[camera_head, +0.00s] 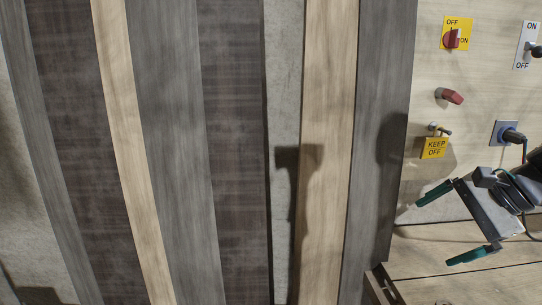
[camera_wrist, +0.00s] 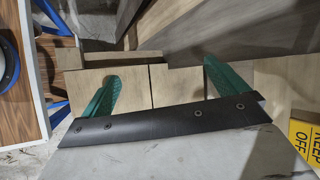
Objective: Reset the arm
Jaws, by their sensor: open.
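My gripper (camera_head: 432,234) is at the lower right of the head view. Its two green fingers are spread well apart and point left, with nothing between them. In the wrist view my gripper (camera_wrist: 160,70) also shows open and empty, its fingers either side of pale wooden boards (camera_wrist: 135,88). I cannot tell how far the fingertips are from these boards. Most of my arm is outside the head view at the right edge.
Long timber planks (camera_head: 170,120) fill the left. A blue ring-shaped object (camera_wrist: 8,62) is left in the wrist view.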

